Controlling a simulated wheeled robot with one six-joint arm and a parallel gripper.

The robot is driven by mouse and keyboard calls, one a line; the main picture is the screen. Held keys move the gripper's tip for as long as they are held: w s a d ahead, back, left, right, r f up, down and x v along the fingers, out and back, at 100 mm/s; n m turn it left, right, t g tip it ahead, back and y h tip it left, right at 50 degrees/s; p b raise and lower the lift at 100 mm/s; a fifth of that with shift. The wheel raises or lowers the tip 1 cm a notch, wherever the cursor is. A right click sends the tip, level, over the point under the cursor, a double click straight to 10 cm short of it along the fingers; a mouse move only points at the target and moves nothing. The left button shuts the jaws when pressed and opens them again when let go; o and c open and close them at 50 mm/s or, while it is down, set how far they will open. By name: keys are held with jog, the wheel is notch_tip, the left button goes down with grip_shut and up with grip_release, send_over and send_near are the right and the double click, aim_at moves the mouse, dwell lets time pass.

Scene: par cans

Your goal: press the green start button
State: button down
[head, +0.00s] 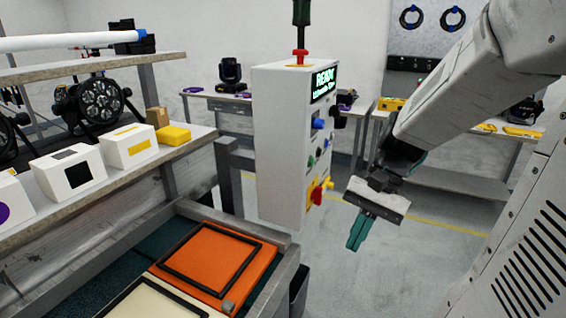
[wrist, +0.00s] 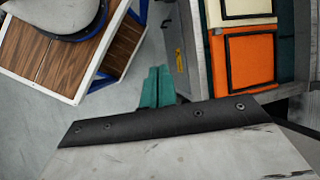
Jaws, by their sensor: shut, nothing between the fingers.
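A white control box (head: 281,150) stands upright in the middle of the head view, its front panel facing right. Its lit display (head: 323,84) reads READY. A small green button (head: 311,160) sits on the panel below a blue knob, above a red and yellow switch (head: 319,190). I see the panel at a steep angle, so the small controls are hard to tell apart. My gripper (head: 358,232) has teal fingers, is shut and empty, and hangs to the right of the box, apart from it. The shut fingers also show in the wrist view (wrist: 157,88); the panel does not clearly show there.
An orange tray (head: 258,276) and a cream tray (head: 150,300) lie in a metal-framed bench at the lower left. A shelf (head: 100,195) with white boxes and a yellow block (head: 174,135) is at left. Open floor (head: 370,270) lies below my gripper.

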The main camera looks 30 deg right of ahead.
aim_at(313, 162)
jog(key=w+d+m+t+y, duration=0.5)
jog(key=w+d+m+t, duration=1)
jog(key=d+m, duration=0.4)
jog(key=shift+w+r+t, duration=0.2)
jog(key=shift+w+t, duration=0.1)
jog(key=shift+w, duration=0.1)
jog(key=x, duration=1.4)
